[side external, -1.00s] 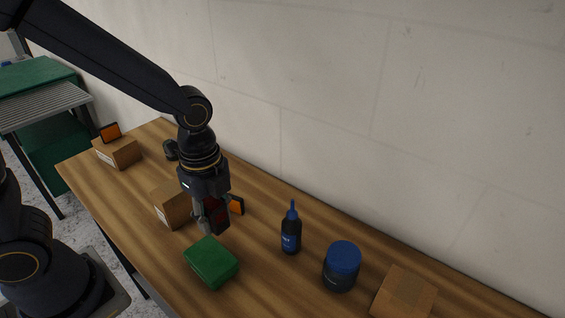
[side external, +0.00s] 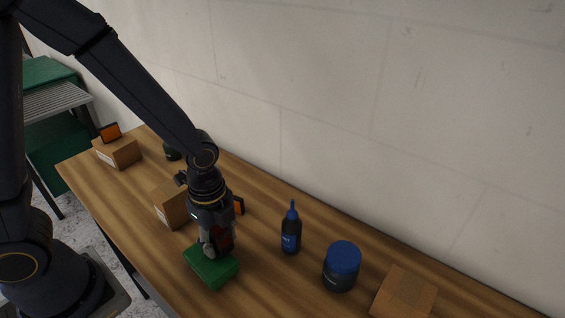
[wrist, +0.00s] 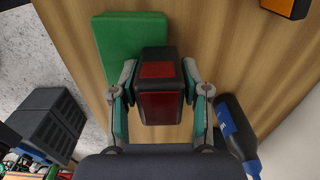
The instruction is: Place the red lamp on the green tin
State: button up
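The red lamp (wrist: 160,88), a black block with red faces, is between the fingers of my gripper (wrist: 161,90) in the wrist view. Both fingers press on its sides. In the side view the lamp (side external: 226,238) hangs low in my gripper (side external: 217,243), over the far part of the green tin. The green tin (side external: 211,267) lies flat on the table. In the wrist view the tin (wrist: 130,45) shows beyond and to the left of the lamp. I cannot tell whether the lamp touches the tin.
A dark bottle with a blue cap (side external: 291,232), a blue-lidded jar (side external: 341,268) and a cardboard box (side external: 404,292) stand to the right. Another box (side external: 172,204) is close behind on the left. An orange reflector (side external: 239,205) is behind my gripper. The table (side external: 262,290) is bare right of the tin.

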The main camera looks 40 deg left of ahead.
aim_at(216, 228)
jog(key=shift+o, duration=1.1)
notch_tip(216, 228, up, 12)
jog(key=shift+f, duration=0.2)
jog(key=shift+a+r, duration=0.1)
jog(key=shift+r, duration=0.25)
jog(key=s+a+r+n+t, duration=0.5)
jog(key=a+r+n, duration=0.3)
jog(key=n, duration=1)
jog(key=shift+s+a+t, duration=0.3)
jog(key=shift+s+a, duration=0.1)
jog(key=shift+s, duration=0.1)
